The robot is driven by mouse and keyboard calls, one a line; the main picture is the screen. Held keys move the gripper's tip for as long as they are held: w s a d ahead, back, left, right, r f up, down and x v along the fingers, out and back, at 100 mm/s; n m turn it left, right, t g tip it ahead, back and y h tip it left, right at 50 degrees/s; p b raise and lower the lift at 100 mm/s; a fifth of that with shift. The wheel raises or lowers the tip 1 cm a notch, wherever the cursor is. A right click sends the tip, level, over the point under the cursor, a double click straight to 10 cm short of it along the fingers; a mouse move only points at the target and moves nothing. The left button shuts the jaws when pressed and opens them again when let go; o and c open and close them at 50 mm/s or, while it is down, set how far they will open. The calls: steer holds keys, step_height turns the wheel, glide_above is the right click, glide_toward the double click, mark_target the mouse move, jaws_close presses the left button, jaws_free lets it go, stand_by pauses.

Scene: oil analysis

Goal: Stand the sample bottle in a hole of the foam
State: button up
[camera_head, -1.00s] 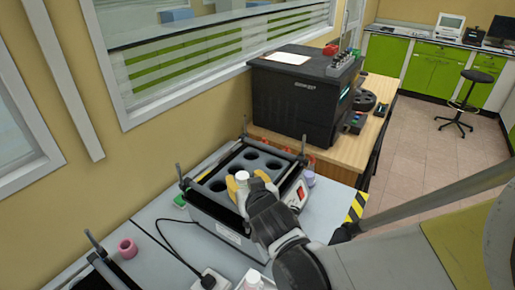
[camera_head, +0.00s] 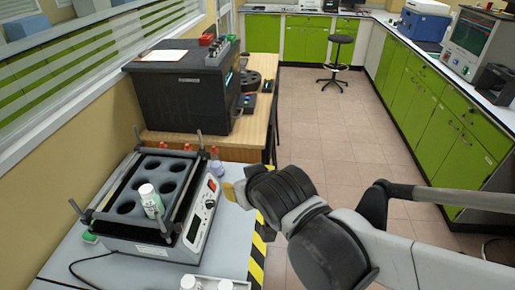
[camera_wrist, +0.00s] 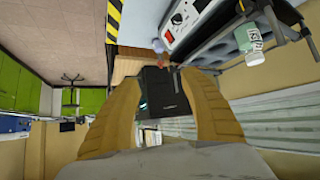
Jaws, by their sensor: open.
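The sample bottle (camera_head: 152,206), with a white cap and a white and green label, stands nearly upright at the front right of the dark foam (camera_head: 160,176). Its lower end is hidden, seemingly in a front hole. The foam sits in the frame of a shaker, and its other holes look empty. My gripper (camera_head: 232,190) is to the right of the shaker, apart from the bottle. In the wrist view my gripper (camera_wrist: 160,92) has two yellow fingers spread with nothing held between them. The bottle (camera_wrist: 248,42) also shows there at the upper right.
Upright posts (camera_head: 137,132) rise from the frame's corners. White-capped bottles (camera_head: 190,283) are in a rack at the bottom edge. A black machine (camera_head: 185,95) stands behind.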

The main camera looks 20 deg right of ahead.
steer(key=s+d+m+g+h, duration=0.1)
steer(key=s+d+m+g, duration=0.1)
steer(key=s+d, duration=0.7)
steer(key=shift+s+d+r+g, duration=0.15)
steer(key=shift+r+g, duration=0.05)
steer(key=shift+g, duration=0.2)
stand_by(0.6)
